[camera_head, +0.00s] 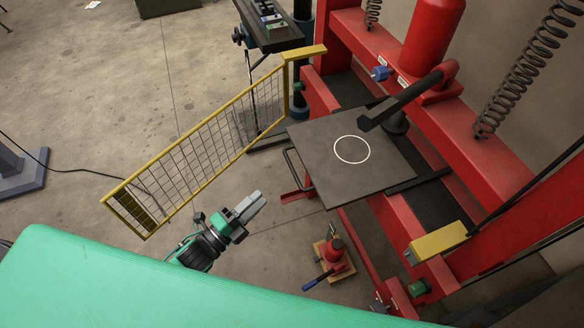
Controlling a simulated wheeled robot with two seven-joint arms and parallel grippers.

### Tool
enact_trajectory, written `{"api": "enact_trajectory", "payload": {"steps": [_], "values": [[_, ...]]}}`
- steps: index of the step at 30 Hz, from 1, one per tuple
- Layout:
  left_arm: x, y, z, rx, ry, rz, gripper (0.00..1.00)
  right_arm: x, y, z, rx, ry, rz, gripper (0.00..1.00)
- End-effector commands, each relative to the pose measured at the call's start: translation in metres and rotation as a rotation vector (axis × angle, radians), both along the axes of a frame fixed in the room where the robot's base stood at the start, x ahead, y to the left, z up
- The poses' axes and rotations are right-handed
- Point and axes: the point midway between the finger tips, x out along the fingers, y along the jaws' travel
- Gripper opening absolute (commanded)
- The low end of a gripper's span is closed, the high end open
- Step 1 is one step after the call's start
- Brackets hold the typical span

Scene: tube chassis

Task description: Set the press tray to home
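The press tray (315,150) is a flat dark grey plate with a white ring (352,150) marked on it. It sits in the red press frame and juts out to the left. A dark bar handle (291,168) runs along its left edge. My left gripper (262,199) is below and left of the tray, apart from the handle. Its two grey fingers lie close together with nothing seen between them. My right gripper is not in view.
A yellow mesh guard (205,150) stands open on the left of the press. A dark lever arm (400,100) reaches over the tray. A small red jack (335,255) with a blue handle is on the floor below. The floor at left is mostly clear.

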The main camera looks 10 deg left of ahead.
Motion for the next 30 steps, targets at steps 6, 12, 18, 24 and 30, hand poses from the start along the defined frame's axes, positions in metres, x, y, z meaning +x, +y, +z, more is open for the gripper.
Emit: {"api": "enact_trajectory", "payload": {"steps": [6, 12, 18, 24, 30], "values": [[0.026, -0.016, 0.009, -0.001, 0.0, 0.001, 0.31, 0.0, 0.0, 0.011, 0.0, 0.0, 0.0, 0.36], [0.056, -0.035, 0.015, -0.002, 0.0, 0.002, 0.31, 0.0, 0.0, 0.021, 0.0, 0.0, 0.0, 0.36], [0.084, -0.054, 0.02, -0.004, 0.002, 0.001, 0.31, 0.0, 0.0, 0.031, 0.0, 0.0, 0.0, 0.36], [0.102, -0.066, 0.022, -0.001, 0.005, 0.002, 0.31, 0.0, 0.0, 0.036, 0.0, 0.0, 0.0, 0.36], [0.109, -0.071, 0.022, -0.001, 0.005, 0.002, 0.31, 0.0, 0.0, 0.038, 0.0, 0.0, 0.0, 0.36]]}}
